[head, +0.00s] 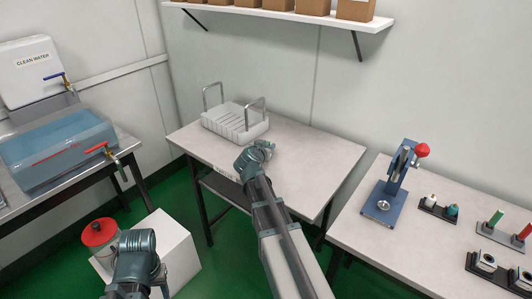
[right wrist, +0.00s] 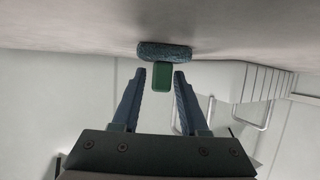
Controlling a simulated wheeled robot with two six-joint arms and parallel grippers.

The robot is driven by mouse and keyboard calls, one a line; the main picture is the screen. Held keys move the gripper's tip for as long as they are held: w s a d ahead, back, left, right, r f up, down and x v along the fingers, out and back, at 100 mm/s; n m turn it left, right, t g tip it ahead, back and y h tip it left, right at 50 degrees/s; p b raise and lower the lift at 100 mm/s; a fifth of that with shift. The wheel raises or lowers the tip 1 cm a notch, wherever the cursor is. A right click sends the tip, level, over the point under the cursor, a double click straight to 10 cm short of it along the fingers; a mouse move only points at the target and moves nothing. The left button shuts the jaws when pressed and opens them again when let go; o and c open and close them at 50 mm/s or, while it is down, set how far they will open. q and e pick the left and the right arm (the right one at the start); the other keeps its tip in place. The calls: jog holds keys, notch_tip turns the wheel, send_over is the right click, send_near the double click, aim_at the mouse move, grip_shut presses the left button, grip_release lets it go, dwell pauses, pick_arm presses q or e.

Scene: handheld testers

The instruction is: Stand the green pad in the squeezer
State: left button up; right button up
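In the right wrist view a green block (right wrist: 161,82) lies between the fingertips of my right gripper (right wrist: 160,74), with a gap on each side. It meets a dark blue-green, rough roll (right wrist: 164,50) resting on the pale tabletop. I cannot tell whether block and roll are one piece, or which is the task's pad. The right gripper is open; in the head view (head: 264,148) its fingers are mostly hidden at the table. A blue press (head: 386,200) with a red knob may be the squeezer; I cannot be sure.
A white slotted rack (head: 236,122) with two metal loops stands behind the right gripper. Small holders (head: 438,209) line the right table. The middle table's right part is clear.

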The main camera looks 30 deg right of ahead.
grip_shut()
jog(key=shift+r, duration=0.1)
jog(key=shift+r+p, duration=0.8)
jog(key=shift+p, duration=0.1)
notch_tip(320, 180, up, 2)
jog(key=shift+p, duration=1)
jog(key=s+a, duration=0.3)
jog(key=a, duration=0.1)
jog(key=s+a+r, duration=0.1)
jog(key=s+a, duration=0.3)
jog(key=s+a+p, duration=0.1)
jog(key=s+a, duration=0.2)
jog(key=a, duration=0.1)
jog(key=shift+s+r, duration=0.15)
jog(key=shift+s, duration=0.05)
